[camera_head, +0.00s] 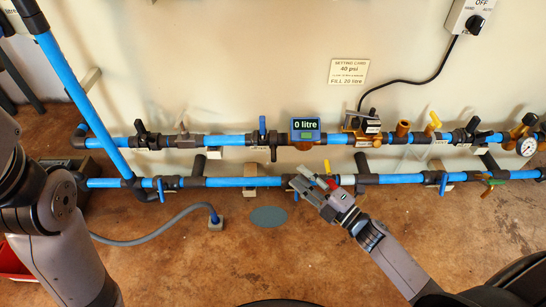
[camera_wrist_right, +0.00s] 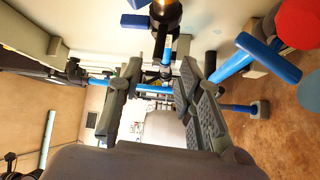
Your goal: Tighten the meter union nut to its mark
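The blue meter (camera_head: 305,128), reading "0 litre", sits in the upper blue pipe, with dark and brass-coloured fittings around it. I cannot make out which ring is its union nut, or any mark on it. My right gripper (camera_head: 306,184) is at the lower pipe, below the meter and apart from it. In the right wrist view its two ribbed fingers (camera_wrist_right: 160,80) are spread, with no object clearly held between them; blue pipe (camera_wrist_right: 155,89) shows beyond them. My left arm enters at the left of the head view, but its gripper does not show.
A pressure gauge (camera_head: 526,146) is at the far right. A grey hose (camera_head: 165,237) lies on the floor near a grey disc (camera_head: 269,216). A switch box (camera_head: 469,17) hangs upper right.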

